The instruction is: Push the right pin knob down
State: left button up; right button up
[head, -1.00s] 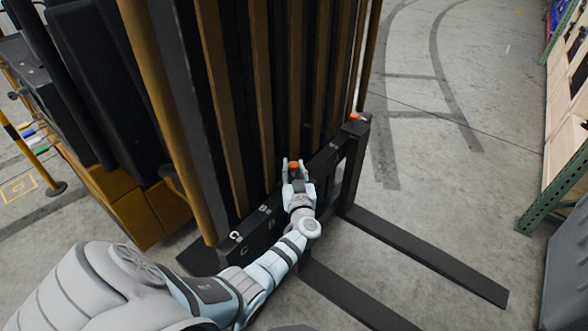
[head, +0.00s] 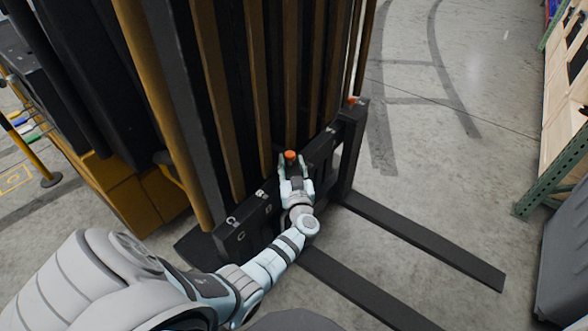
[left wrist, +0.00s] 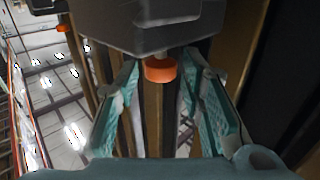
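An orange pin knob (head: 290,155) stands on the top bar of the black fork carriage (head: 234,240), near its middle. A second orange knob (head: 352,101) shows at the carriage's right end. My left gripper (head: 293,161) is at the middle knob with its fingers apart. In the left wrist view the nearer orange knob (left wrist: 160,70) appears between the spread teal fingers (left wrist: 162,95), under a dark block, with gaps at both sides. The farther knob (left wrist: 63,28) is small at upper left. Whether a finger touches the knob I cannot tell. My right gripper is not in view.
Two black forks (head: 430,243) reach out low over the floor to the right. The tall mast (head: 225,90) with brown and black uprights rises behind the carriage. A green-framed shelf (head: 545,170) stands at far right. The concrete floor between is clear.

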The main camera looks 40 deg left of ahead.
pick_arm(q)
jog(key=v, duration=1)
